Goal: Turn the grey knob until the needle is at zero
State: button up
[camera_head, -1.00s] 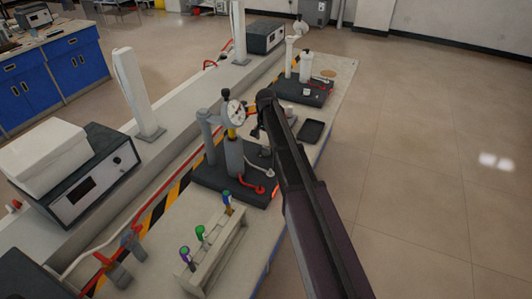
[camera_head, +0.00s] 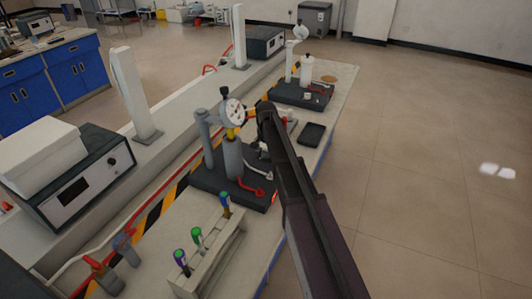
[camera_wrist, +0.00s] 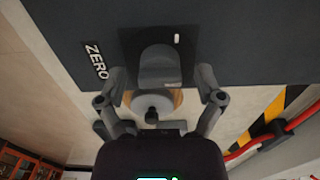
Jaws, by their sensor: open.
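A round dial gauge (camera_head: 233,111) with a white face sits on a stand with a dark base (camera_head: 205,180) in the head view. Its needle is too small to read. In the wrist view a grey knob (camera_wrist: 158,68) stands on a dark panel, close to the word ZERO (camera_wrist: 96,60). A small white mark (camera_wrist: 177,38) shows above it. My gripper (camera_wrist: 161,80) is open, with one finger on each side of the knob. I cannot tell whether the fingers touch it. In the head view my own arm hides the knob and most of the gripper.
A rack with several coloured-top tubes (camera_head: 210,258) stands on the near bench. A black tray (camera_head: 311,134) lies right of my arm. Another dark-based apparatus (camera_head: 300,93) stands farther back. A red hose runs along the bench's left side. The floor at right is clear.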

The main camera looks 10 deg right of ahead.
jog(key=shift+c, duration=0.2)
jog(key=c, duration=1.1)
jog(key=shift+n, duration=0.4)
jog(key=n, duration=0.3)
jog(key=shift+n, duration=2)
